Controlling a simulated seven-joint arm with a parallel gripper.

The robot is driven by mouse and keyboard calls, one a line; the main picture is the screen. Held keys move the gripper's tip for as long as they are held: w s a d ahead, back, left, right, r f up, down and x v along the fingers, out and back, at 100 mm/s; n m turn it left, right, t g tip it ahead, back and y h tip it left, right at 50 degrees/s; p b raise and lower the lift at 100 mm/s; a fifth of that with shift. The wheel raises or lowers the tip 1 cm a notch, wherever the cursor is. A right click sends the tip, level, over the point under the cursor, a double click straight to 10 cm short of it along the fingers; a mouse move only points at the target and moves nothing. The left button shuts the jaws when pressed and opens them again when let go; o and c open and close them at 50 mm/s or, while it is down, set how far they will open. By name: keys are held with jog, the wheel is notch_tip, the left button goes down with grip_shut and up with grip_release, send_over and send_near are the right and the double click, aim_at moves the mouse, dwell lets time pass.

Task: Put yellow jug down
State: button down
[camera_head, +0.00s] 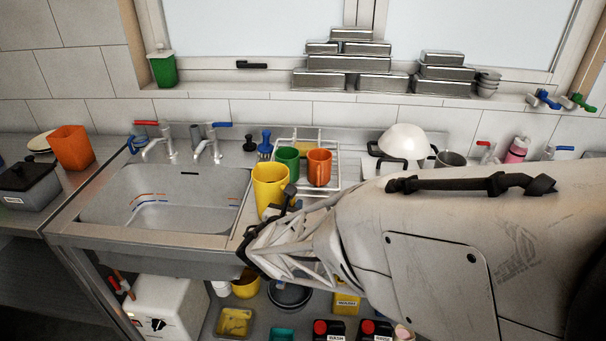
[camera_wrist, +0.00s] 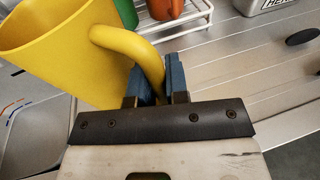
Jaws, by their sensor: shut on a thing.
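The yellow jug (camera_head: 269,183) is by the right edge of the sink, in front of the rack, and looks roughly upright in the head view. In the wrist view the jug (camera_wrist: 45,50) fills the upper left, with its handle (camera_wrist: 140,50) curving toward me. My gripper (camera_wrist: 158,85) is shut on the handle, a blue finger on each side of it. In the head view my gripper (camera_head: 285,205) is partly hidden by my own arm. I cannot tell whether the jug's base touches the counter.
A green cup (camera_head: 288,160) and an orange mug (camera_head: 319,167) stand on a white wire rack (camera_head: 333,147) behind the jug. The sink basin (camera_head: 165,190) is open on the left. A white bowl (camera_head: 403,141) sits behind my arm.

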jog(key=shift+f, duration=0.1)
jog(key=c, duration=1.1)
grip_release()
jog(key=shift+v, duration=6.05)
jog(key=shift+a, duration=0.1)
